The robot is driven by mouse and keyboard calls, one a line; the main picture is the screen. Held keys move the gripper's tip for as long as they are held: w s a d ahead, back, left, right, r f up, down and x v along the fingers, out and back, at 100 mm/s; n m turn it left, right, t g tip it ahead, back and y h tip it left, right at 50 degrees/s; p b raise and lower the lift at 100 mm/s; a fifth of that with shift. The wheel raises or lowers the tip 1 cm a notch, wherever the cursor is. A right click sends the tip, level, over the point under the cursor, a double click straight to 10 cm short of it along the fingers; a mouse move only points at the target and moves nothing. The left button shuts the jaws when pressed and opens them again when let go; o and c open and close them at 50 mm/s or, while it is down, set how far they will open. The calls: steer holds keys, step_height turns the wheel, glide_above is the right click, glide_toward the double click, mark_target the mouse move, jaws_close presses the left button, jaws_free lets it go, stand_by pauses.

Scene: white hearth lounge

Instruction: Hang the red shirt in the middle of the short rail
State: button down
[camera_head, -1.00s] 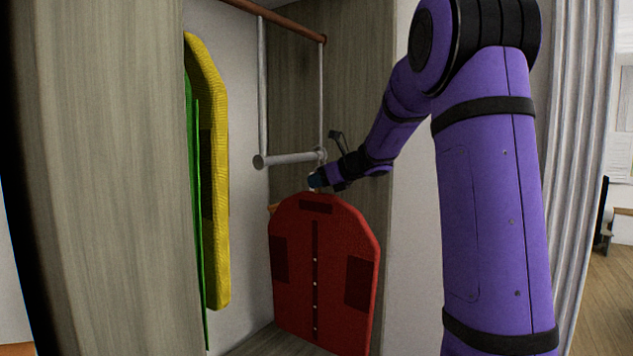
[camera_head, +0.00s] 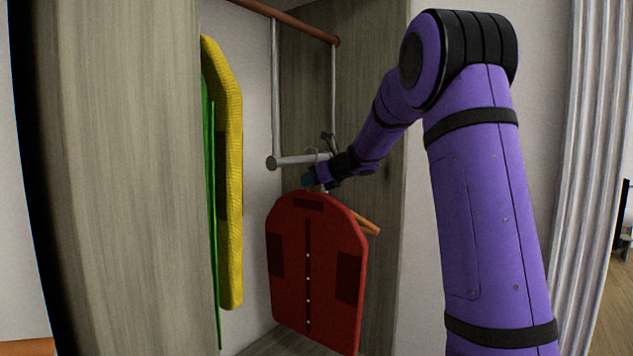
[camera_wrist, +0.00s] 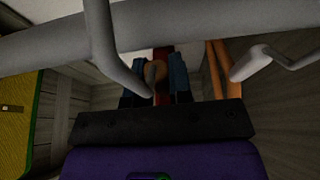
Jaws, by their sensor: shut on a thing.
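The red shirt (camera_head: 305,265) hangs on a wooden hanger (camera_head: 367,224), whose one end shows at the shirt's right shoulder. My gripper (camera_head: 310,181) is shut on the hanger's neck, just below the short rail (camera_head: 290,161). In the wrist view the blue fingertips (camera_wrist: 155,80) close around the hanger neck (camera_wrist: 154,73). The grey hook (camera_wrist: 103,45) rises across the short rail (camera_wrist: 200,25) there. In the head view the hook's curve (camera_head: 313,151) shows at the rail's middle-to-right part. I cannot tell whether the hook bears on the rail.
A yellow garment (camera_head: 230,180) and a green garment (camera_head: 212,210) hang left of the red shirt. The wooden cabinet side (camera_head: 125,180) stands at the near left. The short rail hangs by two rods from a brown upper rail (camera_head: 290,22).

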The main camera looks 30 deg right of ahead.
steer(key=shift+w+a, duration=0.2)
steer(key=shift+w, duration=0.45)
steer(key=shift+f, duration=0.75)
